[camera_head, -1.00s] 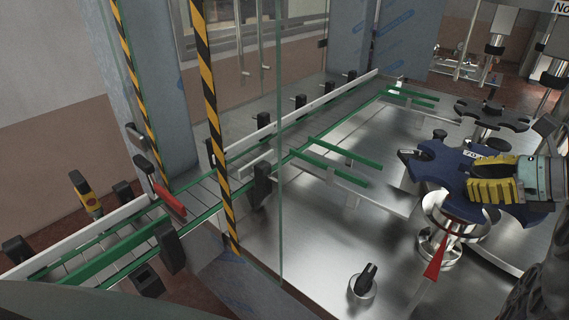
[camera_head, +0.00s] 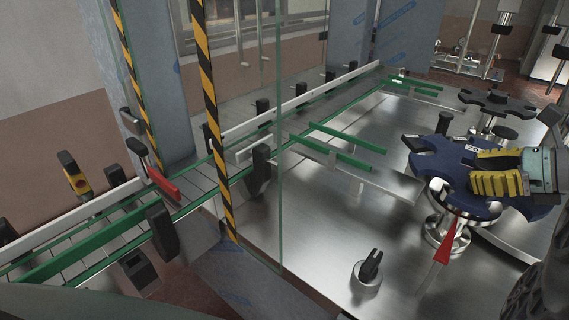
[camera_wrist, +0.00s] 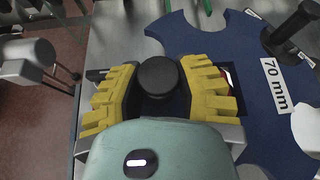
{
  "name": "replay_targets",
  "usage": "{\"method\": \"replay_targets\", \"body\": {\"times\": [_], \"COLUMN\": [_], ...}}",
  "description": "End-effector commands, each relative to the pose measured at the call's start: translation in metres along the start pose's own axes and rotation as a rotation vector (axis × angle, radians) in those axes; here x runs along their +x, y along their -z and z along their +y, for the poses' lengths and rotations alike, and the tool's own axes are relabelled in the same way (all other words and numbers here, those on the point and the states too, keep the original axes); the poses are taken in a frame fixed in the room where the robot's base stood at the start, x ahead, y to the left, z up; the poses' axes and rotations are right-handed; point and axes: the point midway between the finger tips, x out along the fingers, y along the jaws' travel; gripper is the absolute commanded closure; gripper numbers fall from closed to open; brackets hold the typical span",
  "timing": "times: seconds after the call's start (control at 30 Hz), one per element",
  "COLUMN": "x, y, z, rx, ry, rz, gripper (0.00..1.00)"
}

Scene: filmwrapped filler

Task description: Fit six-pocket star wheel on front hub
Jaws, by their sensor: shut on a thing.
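The blue star wheel (camera_head: 445,165) has rounded pockets and a white "70 mm" label; it also shows in the wrist view (camera_wrist: 262,125). It lies roughly level over the front hub (camera_head: 443,232), a shiny metal post. Whether it is seated on the hub or just above it I cannot tell. My gripper (camera_head: 482,172) has yellow ribbed fingers, shut on the wheel from the right. In the wrist view the fingers stand either side of a round black knob (camera_wrist: 158,77); the exact contact is hidden. A red pointer (camera_head: 446,241) stands in front of the hub.
A black star wheel (camera_head: 496,102) stands on a post behind. A conveyor with green rails (camera_head: 110,235) runs along the left, and green guide bars (camera_head: 345,150) reach toward the wheel. A glass panel and striped post (camera_head: 213,120) stand left. A black knob (camera_head: 370,266) rises from the steel deck.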

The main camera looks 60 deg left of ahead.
Motion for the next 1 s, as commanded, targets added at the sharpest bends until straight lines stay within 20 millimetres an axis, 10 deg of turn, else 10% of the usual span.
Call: {"method": "replay_targets", "body": {"times": [1.0], "x": [0.02], "y": [0.033], "z": [0.005], "rx": [-0.008], "ry": [0.0], "rz": [-0.003], "gripper": [1.0]}}
